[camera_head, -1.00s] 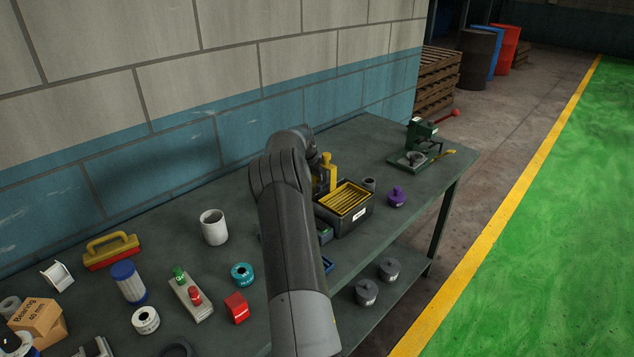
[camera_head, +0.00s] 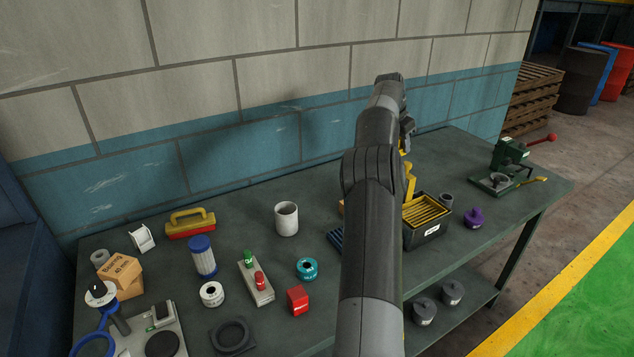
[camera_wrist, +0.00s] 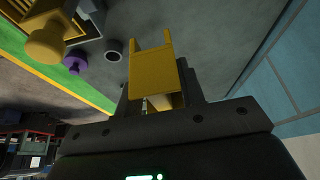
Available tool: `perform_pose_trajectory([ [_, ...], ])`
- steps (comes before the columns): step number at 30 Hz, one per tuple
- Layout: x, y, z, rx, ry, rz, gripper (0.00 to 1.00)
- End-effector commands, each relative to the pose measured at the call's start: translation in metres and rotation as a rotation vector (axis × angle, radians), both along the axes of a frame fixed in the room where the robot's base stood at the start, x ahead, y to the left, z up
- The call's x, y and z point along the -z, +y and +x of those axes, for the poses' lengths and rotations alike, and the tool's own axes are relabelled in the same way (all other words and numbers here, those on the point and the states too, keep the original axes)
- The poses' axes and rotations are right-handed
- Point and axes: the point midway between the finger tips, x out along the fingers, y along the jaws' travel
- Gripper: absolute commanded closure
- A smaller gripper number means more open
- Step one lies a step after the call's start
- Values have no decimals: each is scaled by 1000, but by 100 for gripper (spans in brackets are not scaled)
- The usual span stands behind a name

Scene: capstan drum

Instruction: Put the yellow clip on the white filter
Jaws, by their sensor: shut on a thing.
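The yellow clip (camera_wrist: 155,75), a flat plate with two prongs, is held between the fingers of my gripper (camera_wrist: 160,97), shut on it. In the head view my gripper (camera_head: 407,130) is raised over the far part of the bench, mostly hidden behind my arm. A white, open-topped cylinder (camera_head: 287,220) stands upright at mid-bench, left of my arm. A pleated cartridge with a blue cap (camera_head: 203,258) stands further left. I cannot tell for sure which of these is the white filter. My gripper is well apart from both.
A black bin of yellow pieces (camera_head: 427,233) stands right of my arm, with a yellow knobbed thing (camera_head: 410,182) beside it. A purple knob (camera_head: 474,217) and green press (camera_head: 508,163) are further right. Teal ring (camera_head: 307,268), red block (camera_head: 298,300) and switch box (camera_head: 256,281) crowd the front.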

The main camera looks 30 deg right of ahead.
Motion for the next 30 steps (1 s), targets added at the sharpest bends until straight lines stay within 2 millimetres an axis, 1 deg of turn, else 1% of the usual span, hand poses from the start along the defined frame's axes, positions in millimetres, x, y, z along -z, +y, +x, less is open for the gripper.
perform_pose_trajectory([
  [2,-1,0,0,-1,-1,0,86],
  [5,-4,7,3,-17,-2,2,86],
  [8,-10,26,12,-68,-3,6,86],
  [11,-20,59,25,-156,-4,13,86],
  [12,-24,76,31,-200,-5,16,86],
  [14,-29,102,39,-271,-4,21,86],
  [15,-33,121,43,-320,-4,25,86],
  [17,-38,148,48,-392,-4,29,86],
  [18,-41,167,51,-442,-4,31,86],
  [20,-45,196,54,-517,-4,34,86],
  [21,-47,216,55,-567,-4,35,86],
  [23,-50,244,55,-642,-4,37,86],
  [24,-52,264,55,-693,-4,37,86],
  [26,-54,293,52,-769,-4,38,86],
  [27,-55,312,50,-821,-4,38,86],
  [29,-56,341,45,-898,-4,37,86],
  [30,-56,361,41,-949,-3,37,86],
])
